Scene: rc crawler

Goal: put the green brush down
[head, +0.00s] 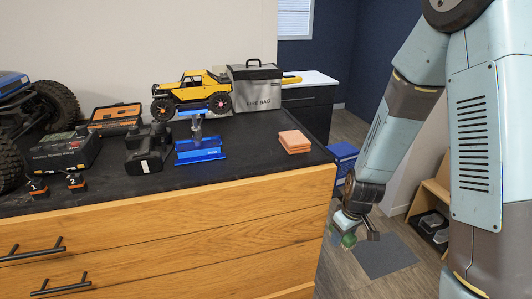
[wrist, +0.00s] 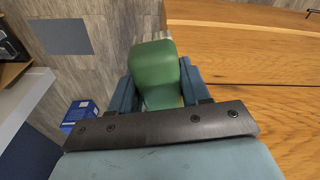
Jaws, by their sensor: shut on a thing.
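The green brush (wrist: 155,72) is between the two blue fingers of my gripper (wrist: 158,85) in the wrist view. My gripper is shut on it. In the head view my gripper (head: 349,228) hangs low beside the right end of the wooden cabinet, below its top. A small green part of the brush (head: 348,240) shows there at the fingers. The rest of the brush is hidden by my gripper.
A blue box (head: 343,158) and grey mat (head: 384,256) are on the floor.

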